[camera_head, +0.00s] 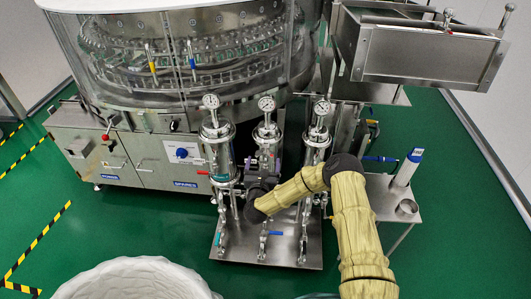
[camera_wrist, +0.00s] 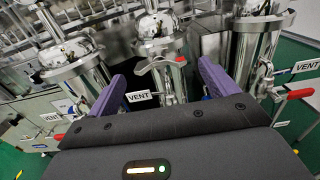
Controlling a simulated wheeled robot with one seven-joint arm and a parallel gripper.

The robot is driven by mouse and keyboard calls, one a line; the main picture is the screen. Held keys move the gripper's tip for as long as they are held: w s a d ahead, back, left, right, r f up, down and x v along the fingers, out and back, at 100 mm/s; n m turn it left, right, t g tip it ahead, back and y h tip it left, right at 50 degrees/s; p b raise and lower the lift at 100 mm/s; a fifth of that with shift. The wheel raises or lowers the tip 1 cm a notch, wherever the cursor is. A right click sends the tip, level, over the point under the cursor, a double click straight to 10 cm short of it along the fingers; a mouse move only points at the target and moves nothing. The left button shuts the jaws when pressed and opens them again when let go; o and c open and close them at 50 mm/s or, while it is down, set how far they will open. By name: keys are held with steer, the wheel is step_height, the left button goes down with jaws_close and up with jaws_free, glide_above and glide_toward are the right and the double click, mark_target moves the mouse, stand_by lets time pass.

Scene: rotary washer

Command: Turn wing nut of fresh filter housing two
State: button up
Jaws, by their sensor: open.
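Three upright steel filter housings with gauges on top stand in a row in the head view. The middle housing (camera_head: 267,132) has my gripper (camera_head: 264,165) in front of its lower body. In the wrist view, the middle housing (camera_wrist: 160,28) is straight ahead. A metal fitting that looks like its wing nut (camera_wrist: 158,65) shows on its near side, with a red-tipped handle at its right. My gripper (camera_wrist: 162,73) is open, its two purple fingers on either side of this fitting. No contact can be made out. In the head view my arm and gripper hide the fitting.
The left housing (camera_head: 216,145) and right housing (camera_head: 316,138) stand close on either side. Pipes and valves with red and blue handles rise from the steel base plate (camera_head: 230,250). A small steel side table (camera_head: 386,190) stands right; a white bin (camera_head: 135,280) is in front.

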mark_target(265, 152)
steer(key=w, duration=0.6)
steer(key=shift+w+d, duration=0.1)
steer(key=shift+w, duration=0.05)
steer(key=c, duration=1)
